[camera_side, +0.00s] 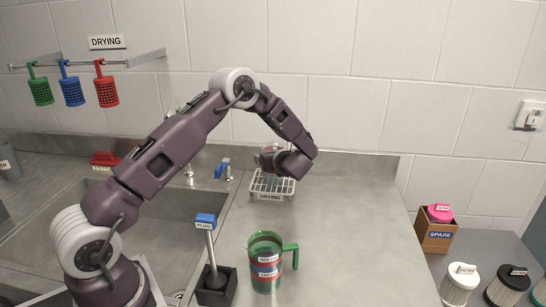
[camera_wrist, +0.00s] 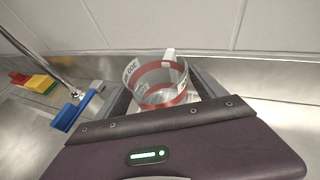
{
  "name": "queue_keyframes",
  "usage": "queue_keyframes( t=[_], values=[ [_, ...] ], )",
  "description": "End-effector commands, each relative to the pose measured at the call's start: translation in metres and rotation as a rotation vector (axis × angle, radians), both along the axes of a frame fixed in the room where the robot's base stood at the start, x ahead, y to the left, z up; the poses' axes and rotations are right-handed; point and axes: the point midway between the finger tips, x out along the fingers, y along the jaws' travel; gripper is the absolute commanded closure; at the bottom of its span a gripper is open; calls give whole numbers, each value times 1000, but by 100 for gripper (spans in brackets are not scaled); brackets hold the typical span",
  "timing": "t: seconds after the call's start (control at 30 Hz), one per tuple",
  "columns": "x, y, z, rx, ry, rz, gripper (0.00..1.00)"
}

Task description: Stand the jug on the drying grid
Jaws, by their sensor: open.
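A clear jug with a red band (camera_side: 268,158) is at the drying grid in the side view, partly hidden behind my wrist. The white grid (camera_side: 259,188) stands on the counter near the back wall, with a DRYING label on its front. The jug's base seems to be at the grid's top; exact contact is hidden. In the wrist view the jug (camera_wrist: 160,85) is upright, its open mouth and pale handle showing, between the grey fingers of my gripper (camera_wrist: 165,98). My gripper is open around it. Another jug, with green rim and handle (camera_side: 267,265), stands on the front counter.
A sink (camera_side: 160,215) lies left of the grid, with a blue-handled tap (camera_side: 222,168) close by. Colored baskets (camera_side: 72,92) hang on the wall rail. The counter right of the grid is clear.

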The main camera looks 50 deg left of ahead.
Motion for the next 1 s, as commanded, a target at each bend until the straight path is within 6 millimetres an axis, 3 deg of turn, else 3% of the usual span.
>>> queue_keyframes(
  t=[0.13,0.5,0.67,0.93,1.0],
  values=[
    [-3,-12,7,-1,0,-4,20],
    [-37,-90,43,1,-1,-4,20],
    [-43,-102,47,0,1,-1,20],
    [-44,-103,48,-1,-1,3,20],
    [-55,-100,56,-30,-18,39,20]
  ],
)
